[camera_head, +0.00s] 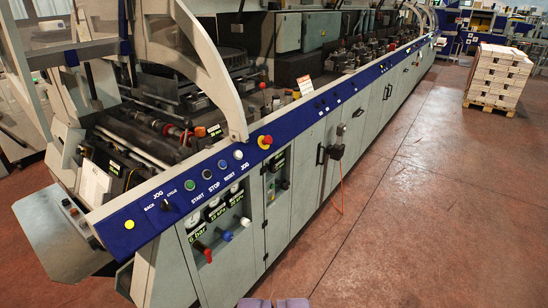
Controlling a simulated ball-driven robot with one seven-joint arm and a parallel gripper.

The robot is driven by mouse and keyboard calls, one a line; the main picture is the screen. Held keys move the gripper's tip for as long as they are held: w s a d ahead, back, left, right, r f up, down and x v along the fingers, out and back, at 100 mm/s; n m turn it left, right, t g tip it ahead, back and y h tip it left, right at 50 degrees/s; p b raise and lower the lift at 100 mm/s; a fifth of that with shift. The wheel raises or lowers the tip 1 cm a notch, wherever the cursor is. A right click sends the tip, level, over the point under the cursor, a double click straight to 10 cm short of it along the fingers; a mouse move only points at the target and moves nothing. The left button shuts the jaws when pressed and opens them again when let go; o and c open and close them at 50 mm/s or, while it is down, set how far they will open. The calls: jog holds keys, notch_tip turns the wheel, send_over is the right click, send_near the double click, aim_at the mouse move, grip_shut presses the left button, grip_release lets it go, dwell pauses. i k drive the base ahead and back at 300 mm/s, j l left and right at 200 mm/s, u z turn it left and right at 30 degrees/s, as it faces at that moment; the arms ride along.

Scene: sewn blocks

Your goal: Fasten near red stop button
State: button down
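The red stop button (265,142) is a red mushroom knob on a yellow base. It sits on the sloping blue control strip (140,226) of a long grey machine, just right of the foot of a curved pale guard arm. My gripper (273,303) shows only as two purple-grey finger parts at the bottom edge of the picture, well below the button and apart from it. Most of the gripper is cut off, so I cannot tell how far its fingers are apart. No block or fastener is visible.
The machine (305,190) runs diagonally from lower left to upper right. A stacked pallet (497,78) stands at upper right. The reddish floor (420,220) is clear.

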aim_at(268, 139)
jog(key=i, duration=2.9)
jog(key=i+u, duration=0.15)
jog(key=i, duration=0.15)
jog(key=u, duration=0.4)
